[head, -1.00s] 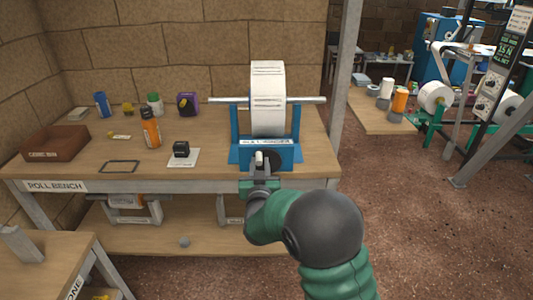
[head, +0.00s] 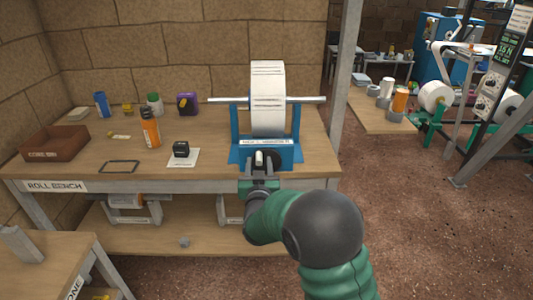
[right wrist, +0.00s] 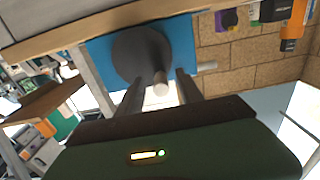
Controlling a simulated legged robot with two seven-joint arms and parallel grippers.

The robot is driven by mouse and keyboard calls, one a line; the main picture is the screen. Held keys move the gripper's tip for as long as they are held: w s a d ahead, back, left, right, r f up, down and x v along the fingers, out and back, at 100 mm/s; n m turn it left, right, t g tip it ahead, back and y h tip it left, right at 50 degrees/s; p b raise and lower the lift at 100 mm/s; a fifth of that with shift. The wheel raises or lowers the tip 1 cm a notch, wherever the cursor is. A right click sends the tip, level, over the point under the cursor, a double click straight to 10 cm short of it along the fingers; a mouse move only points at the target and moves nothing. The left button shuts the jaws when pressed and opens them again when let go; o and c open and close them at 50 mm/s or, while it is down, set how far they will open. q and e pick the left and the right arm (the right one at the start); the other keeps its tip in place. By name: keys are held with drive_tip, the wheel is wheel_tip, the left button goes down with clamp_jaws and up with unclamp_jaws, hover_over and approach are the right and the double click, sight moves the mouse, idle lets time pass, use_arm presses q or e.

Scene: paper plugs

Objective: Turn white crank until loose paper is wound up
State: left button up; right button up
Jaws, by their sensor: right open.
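The white paper roll (head: 268,90) stands upright on a metal bar in the blue winder stand (head: 237,152) at the bench's front right. The pale crank handle (head: 259,157) sticks out from a dark round disk (head: 275,160) on the stand's front. The handle (right wrist: 161,84) and disk (right wrist: 138,52) also show in the right wrist view. My right gripper (head: 261,170) is open in front of the stand. In the right wrist view its two fingers (right wrist: 160,92) lie on either side of the handle, with gaps visible. I cannot make out a loose paper end. My left gripper is out of view.
The wooden bench (head: 215,140) holds a brown bin (head: 55,145), an orange bottle (head: 149,130), a black stamp (head: 181,149), a dark frame (head: 119,167) and several small containers along the back. A grey post (head: 346,70) rises right of the stand. Open floor lies to the right.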

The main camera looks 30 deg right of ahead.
drive_tip(key=shift+v, duration=2.3)
drive_tip(key=v, duration=0.4)
drive_tip(key=shift+d, duration=0.1)
